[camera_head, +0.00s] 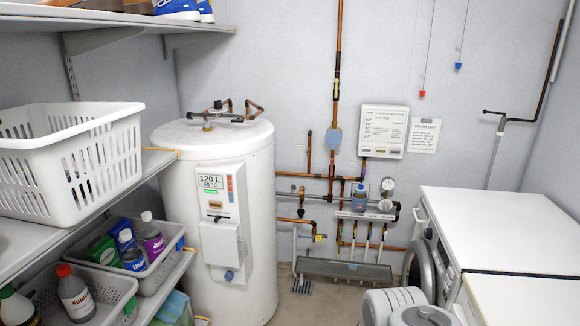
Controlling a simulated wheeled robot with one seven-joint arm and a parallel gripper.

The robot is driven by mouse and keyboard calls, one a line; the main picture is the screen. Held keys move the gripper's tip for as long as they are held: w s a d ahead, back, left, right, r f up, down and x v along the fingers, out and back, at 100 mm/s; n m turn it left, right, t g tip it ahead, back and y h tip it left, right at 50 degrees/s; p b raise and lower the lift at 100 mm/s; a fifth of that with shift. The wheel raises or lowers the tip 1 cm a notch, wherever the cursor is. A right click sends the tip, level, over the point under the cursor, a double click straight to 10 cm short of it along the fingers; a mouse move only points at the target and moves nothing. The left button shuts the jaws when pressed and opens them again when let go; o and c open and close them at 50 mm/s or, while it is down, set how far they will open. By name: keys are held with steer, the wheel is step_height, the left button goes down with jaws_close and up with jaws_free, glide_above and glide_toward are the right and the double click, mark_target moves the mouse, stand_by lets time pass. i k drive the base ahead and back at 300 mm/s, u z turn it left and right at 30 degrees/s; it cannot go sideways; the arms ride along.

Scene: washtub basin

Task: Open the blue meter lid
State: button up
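A light blue rounded cover (336,137), which looks like the meter lid, sits on the vertical copper pipe on the back wall, right of the white water heater. It appears closed over whatever is behind it, but it is too small to make out a hinge or a dial. Pale grey rounded parts at the bottom edge, right of centre, look like my own arm, low and well apart from the lid. My gripper's fingers are not in view.
The water heater (230,250) stands left of the pipes. Shelves with a white basket (75,165) fill the left. A white panel (384,131), gauges (387,184) and a blue-bodied container (359,194) are near the lid. A white-topped washing machine (490,225) stands right.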

mark_target(334, 137)
steer(key=i, duration=2.85)
steer(key=u, duration=1.2)
